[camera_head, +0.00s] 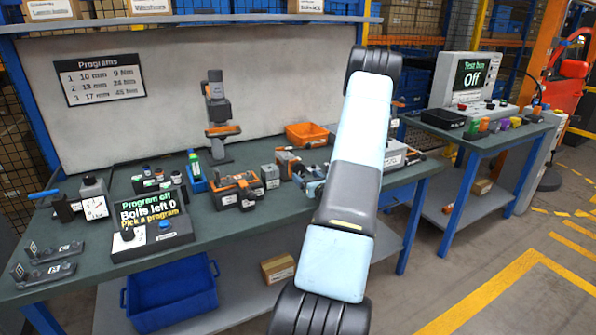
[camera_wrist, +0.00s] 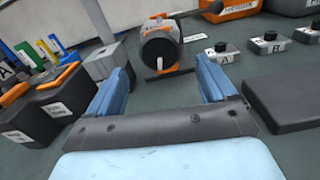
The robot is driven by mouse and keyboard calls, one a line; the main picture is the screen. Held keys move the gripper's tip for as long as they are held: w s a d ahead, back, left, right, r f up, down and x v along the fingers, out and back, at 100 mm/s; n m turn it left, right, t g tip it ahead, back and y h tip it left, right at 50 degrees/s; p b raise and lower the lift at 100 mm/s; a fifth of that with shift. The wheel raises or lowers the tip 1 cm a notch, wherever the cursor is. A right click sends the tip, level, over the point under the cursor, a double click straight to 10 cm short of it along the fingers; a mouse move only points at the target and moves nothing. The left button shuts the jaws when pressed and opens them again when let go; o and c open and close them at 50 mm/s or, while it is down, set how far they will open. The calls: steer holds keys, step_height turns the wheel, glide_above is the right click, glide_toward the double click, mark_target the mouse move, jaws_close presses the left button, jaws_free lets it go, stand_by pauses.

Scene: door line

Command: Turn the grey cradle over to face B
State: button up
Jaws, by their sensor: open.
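The grey cradle is hard to single out. The likeliest match is a grey and orange unit (camera_wrist: 179,34) with a round black disc and a small upright marker below it, ahead of my gripper in the wrist view. It also shows in the head view (camera_head: 289,163), left of my arm. I cannot read which face is up. My gripper (camera_wrist: 163,80) is open, its two blue fingers apart with nothing between them. The unit stands beyond the fingertips, apart from them. In the head view my arm hides most of the gripper and part of the bench.
A tall grey block (camera_wrist: 103,62) stands close by the left finger. Dark boxes with orange tops (camera_wrist: 60,100) lie left. Small knobbed blocks (camera_wrist: 224,54) and a dark flat slab (camera_wrist: 285,100) lie right. An orange bin (camera_head: 306,133) stands at the back of the bench.

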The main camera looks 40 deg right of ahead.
mark_target(300, 171)
steer(key=x, duration=0.7)
steer(key=shift+w, duration=0.25)
steer(key=shift+c, duration=0.2)
steer(key=c, duration=1)
steer(key=shift+n, duration=1.5)
steer(key=o, duration=1)
steer(key=shift+o, duration=0.2)
steer(key=shift+s, duration=0.1)
steer(key=v, duration=1.3)
steer(key=shift+s, duration=0.4)
